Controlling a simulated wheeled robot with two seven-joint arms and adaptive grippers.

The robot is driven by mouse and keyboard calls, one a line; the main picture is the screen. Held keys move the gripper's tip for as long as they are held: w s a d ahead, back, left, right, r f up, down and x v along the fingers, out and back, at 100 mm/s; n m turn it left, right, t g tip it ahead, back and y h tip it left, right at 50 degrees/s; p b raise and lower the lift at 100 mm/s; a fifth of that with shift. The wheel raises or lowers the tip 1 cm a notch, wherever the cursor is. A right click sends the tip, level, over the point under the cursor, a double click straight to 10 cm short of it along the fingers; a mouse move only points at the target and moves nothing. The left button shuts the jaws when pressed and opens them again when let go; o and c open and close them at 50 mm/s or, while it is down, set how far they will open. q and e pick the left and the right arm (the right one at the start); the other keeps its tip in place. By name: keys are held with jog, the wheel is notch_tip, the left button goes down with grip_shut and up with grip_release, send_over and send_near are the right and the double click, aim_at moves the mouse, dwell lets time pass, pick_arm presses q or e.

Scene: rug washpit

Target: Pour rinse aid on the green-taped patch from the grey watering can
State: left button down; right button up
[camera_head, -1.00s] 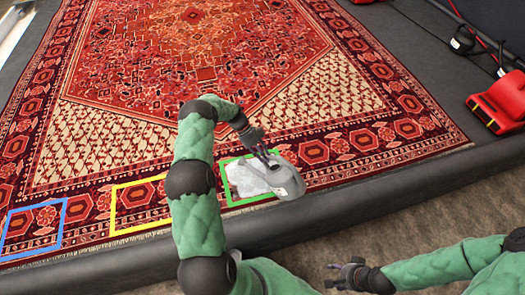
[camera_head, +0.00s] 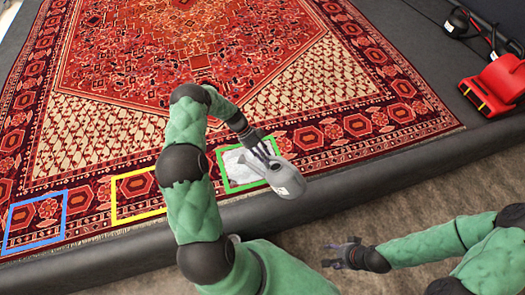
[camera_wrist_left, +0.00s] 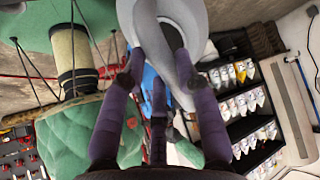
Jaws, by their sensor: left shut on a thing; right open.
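The grey watering can (camera_head: 286,181), with a small white label, hangs over the right edge of the green-taped patch (camera_head: 224,189). My left gripper (camera_head: 268,157) is shut on it, at the handle as far as I can see. In the left wrist view the can's grey curved body (camera_wrist_left: 190,75) lies beyond my purple fingers. A whitish-grey layer (camera_head: 240,168) covers much of the patch inside the tape. The spout and any stream cannot be made out. My right gripper (camera_head: 342,256) is open and empty, in front of the dark pit edge.
A yellow-taped patch (camera_head: 139,218) and a blue-taped patch (camera_head: 35,249) lie to the left on the red patterned rug (camera_head: 190,60). A dark raised edge (camera_head: 340,188) runs along the rug's front. A red machine (camera_head: 495,86) stands at the right.

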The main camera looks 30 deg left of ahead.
pick_arm(q)
jog(key=shift+s+d+r+p, duration=0.1)
jog(key=shift+s+d+p, duration=0.25)
jog(key=shift+s+d, duration=0.35)
jog(key=shift+s+d+r+p, duration=0.1)
jog(key=shift+s+d+p, duration=0.2)
jog(key=shift+s+d, duration=0.35)
jog(key=shift+s+d+f+p, duration=0.1)
jog(key=shift+s+d+p, duration=0.1)
jog(key=shift+s+d, duration=0.45)
jog(key=shift+s+d+r+p, duration=0.15)
jog(key=shift+s+d, duration=0.25)
jog(key=shift+d, duration=0.5)
jog(key=shift+s+d+f+p, duration=0.15)
jog(key=shift+s+d+p, duration=0.1)
jog(key=shift+s+d, duration=0.4)
jog(key=shift+w+d, duration=0.1)
jog(key=shift+d, duration=0.05)
